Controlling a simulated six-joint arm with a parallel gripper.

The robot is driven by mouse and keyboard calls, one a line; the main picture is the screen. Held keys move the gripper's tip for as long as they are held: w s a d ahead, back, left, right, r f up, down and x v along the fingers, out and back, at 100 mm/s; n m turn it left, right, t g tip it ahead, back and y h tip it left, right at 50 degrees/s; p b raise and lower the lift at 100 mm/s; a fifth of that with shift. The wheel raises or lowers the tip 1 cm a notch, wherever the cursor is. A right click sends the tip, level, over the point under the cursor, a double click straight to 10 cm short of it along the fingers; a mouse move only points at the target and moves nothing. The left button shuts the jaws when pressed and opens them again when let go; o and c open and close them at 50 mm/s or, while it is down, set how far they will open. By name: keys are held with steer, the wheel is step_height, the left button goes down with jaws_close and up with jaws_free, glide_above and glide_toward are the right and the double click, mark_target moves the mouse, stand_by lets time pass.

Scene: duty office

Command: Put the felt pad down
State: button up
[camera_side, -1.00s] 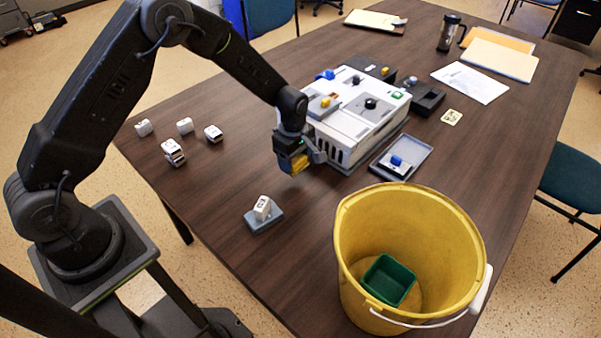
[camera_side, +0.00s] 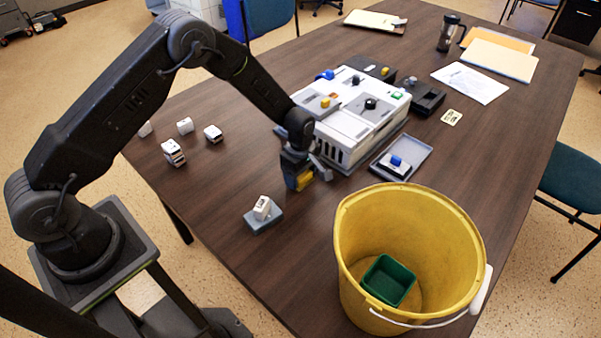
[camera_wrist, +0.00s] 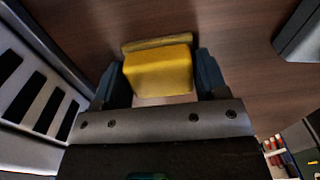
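A yellow block (camera_wrist: 158,72), which I take to be the felt pad, sits between the two fingers of my gripper (camera_wrist: 160,80). A thin, duller yellow strip shows along its far edge. In the side view the yellow piece (camera_side: 304,182) shows at the tip of my gripper (camera_side: 301,177), low over the brown table (camera_side: 215,185). My gripper is shut on it, in front of the white machine (camera_side: 345,138). I cannot tell whether the piece touches the table.
A grey block (camera_side: 258,226) with a white cube (camera_side: 262,208) stands in front of my gripper. A yellow bucket (camera_side: 350,230) holding a green bin (camera_side: 388,280) stands front right. A grey tray (camera_side: 418,152) lies right of the machine. Several white cubes (camera_side: 213,134) lie left.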

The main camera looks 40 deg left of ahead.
steer(key=o, duration=0.3)
step_height(320, 180, up, 12)
steer(key=shift+r, duration=0.2)
stand_by(0.4)
steer(key=s+a+r+m+t, duration=0.1)
steer(key=s+r+m, duration=0.4)
steer(key=r, duration=0.4)
steer(key=s+r+m+t, duration=0.2)
steer(key=s+r+m, duration=0.2)
steer(key=s+r, duration=0.45)
steer(key=s+r+m+t, duration=0.1)
steer(key=s+m, duration=0.2)
steer(key=s, duration=0.2)
steer(key=s+r+m, duration=0.2)
steer(key=s+m, duration=0.1)
steer(key=s, duration=0.1)
steer(key=s+a+r+m+t, duration=0.1)
steer(key=s+r+m, duration=0.1)
steer(key=s, duration=0.3)
steer(key=shift+s+a+m+t, duration=0.1)
steer(key=shift+s+m+t, duration=0.25)
steer(key=shift+m, duration=0.15)
